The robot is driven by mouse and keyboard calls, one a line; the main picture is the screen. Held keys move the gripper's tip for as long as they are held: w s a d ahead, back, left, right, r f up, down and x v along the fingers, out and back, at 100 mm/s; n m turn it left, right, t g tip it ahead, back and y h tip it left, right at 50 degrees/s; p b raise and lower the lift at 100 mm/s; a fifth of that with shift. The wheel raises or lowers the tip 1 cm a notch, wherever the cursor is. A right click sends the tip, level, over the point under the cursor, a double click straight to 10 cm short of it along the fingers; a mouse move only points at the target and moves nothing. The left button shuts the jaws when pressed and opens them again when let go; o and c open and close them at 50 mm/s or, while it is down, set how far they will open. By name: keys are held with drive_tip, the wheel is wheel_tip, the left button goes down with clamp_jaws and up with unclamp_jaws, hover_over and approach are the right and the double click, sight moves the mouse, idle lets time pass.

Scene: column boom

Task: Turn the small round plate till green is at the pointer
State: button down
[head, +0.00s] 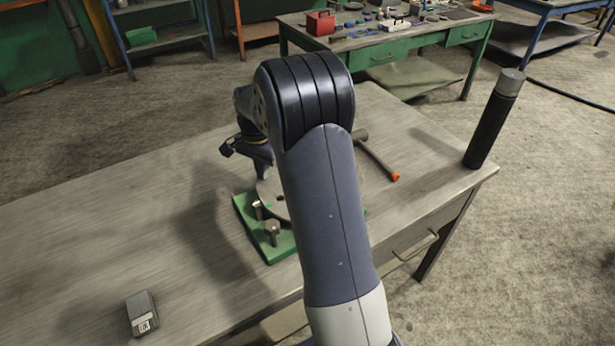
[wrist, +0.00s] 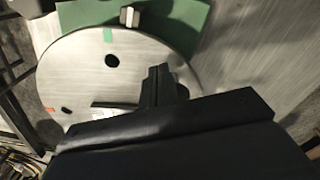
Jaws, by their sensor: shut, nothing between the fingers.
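The round plate (wrist: 75,75) is a grey metal disc on a green base (wrist: 185,20). In the wrist view a green mark (wrist: 107,35) lies near its top rim, slightly left of a pale upright piece (wrist: 130,17), which may be the pointer. A red mark (wrist: 48,112) is at its left rim. The disc has dark holes. My gripper (wrist: 162,80) is shut and empty, over the plate's right part; I cannot tell whether it touches. In the head view my arm hides much of the plate (head: 268,190); the green base (head: 283,247) shows below it.
A tool with an orange tip (head: 395,176) lies right of the plate. A tall black cylinder (head: 487,125) stands at the table's right corner. A small dark box (head: 142,313) lies at the front left. The left of the table (head: 130,220) is mostly clear.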

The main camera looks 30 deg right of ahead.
drive_tip(key=shift+w, duration=0.1)
drive_tip(key=shift+w+d+p, duration=0.35)
drive_tip(key=shift+w+p, duration=0.15)
drive_tip(key=shift+w, duration=0.25)
drive_tip(key=shift+s, duration=0.15)
drive_tip(key=shift+s+a, duration=0.25)
drive_tip(key=shift+s, duration=0.05)
drive_tip(key=shift+r, duration=0.1)
wheel_tip(320, 180, up, 9)
drive_tip(key=p, duration=0.6)
drive_tip(key=shift+p, duration=0.3)
